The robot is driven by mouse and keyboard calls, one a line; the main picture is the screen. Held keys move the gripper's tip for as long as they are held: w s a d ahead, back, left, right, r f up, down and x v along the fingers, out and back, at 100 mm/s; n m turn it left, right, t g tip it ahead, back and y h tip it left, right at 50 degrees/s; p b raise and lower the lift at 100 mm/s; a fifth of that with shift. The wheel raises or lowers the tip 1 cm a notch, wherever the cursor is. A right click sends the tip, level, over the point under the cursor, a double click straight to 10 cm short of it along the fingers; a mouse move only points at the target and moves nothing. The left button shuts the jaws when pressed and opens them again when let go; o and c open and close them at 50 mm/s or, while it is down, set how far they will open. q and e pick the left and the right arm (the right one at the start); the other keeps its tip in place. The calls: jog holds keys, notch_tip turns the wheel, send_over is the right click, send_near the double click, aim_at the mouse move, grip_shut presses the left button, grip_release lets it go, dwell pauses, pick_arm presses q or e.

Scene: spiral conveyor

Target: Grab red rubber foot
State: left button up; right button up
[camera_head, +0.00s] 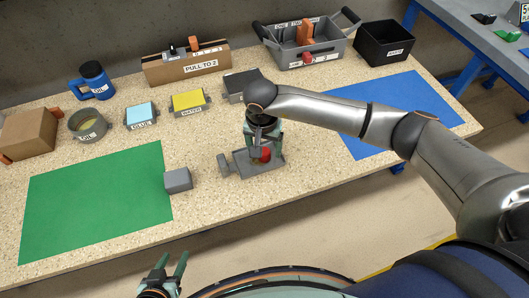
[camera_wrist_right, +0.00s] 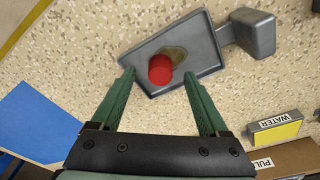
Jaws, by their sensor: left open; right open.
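The red rubber foot (camera_head: 265,154) is a small red cylinder in a shallow grey tray (camera_head: 246,170) at the middle of the table. In the right wrist view the red foot (camera_wrist_right: 160,69) lies near the tray's lower left wall, beside a brownish patch. My right gripper (camera_head: 262,150) is above the tray, pointing down. Its two green fingers (camera_wrist_right: 158,78) are spread on either side of the foot, with nothing seen held. I cannot tell their exact height over it. My left gripper (camera_head: 170,270) is open and empty, off the table's front edge.
A grey block (camera_head: 178,180) stands left of the tray. Green (camera_head: 95,203) and blue (camera_head: 385,125) mats lie at either side. Behind are yellow (camera_head: 188,101) and light blue (camera_head: 141,114) sponges, a cardboard box (camera_head: 185,68), a grey toolbox (camera_head: 335,47) and a black bin (camera_head: 384,42).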

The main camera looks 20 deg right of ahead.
notch_tip(320, 180, down, 2)
jog(key=shift+w+f, duration=0.1)
jog(key=shift+w, duration=0.05)
grip_shut()
dwell(0.6)
